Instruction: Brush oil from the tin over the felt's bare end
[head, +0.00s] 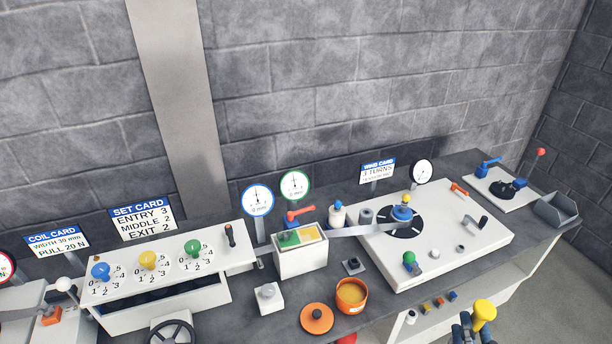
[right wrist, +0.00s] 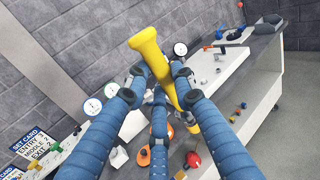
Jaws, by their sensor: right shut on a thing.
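An open orange tin (head: 351,306) with yellow oil (head: 351,292) inside stands near the table's front edge. Left of it and further back, a white box (head: 301,262) has a green patch (head: 289,239) and a yellow patch (head: 309,234) on top. These may be the felt; I cannot tell which end is bare. My right gripper (head: 468,328) is at the bottom right, in front of the table and right of the tin. It is shut on a yellow tool, probably the brush (head: 484,312); its flared end points up in the right wrist view (right wrist: 146,42). Bristles are not clear.
The tin's orange lid (head: 316,318) lies left of the tin. A white plate with a black reel (head: 402,222) stands right of the box, a metal strip running between them. A white block (head: 268,298) and small dark block (head: 353,267) stand near the tin.

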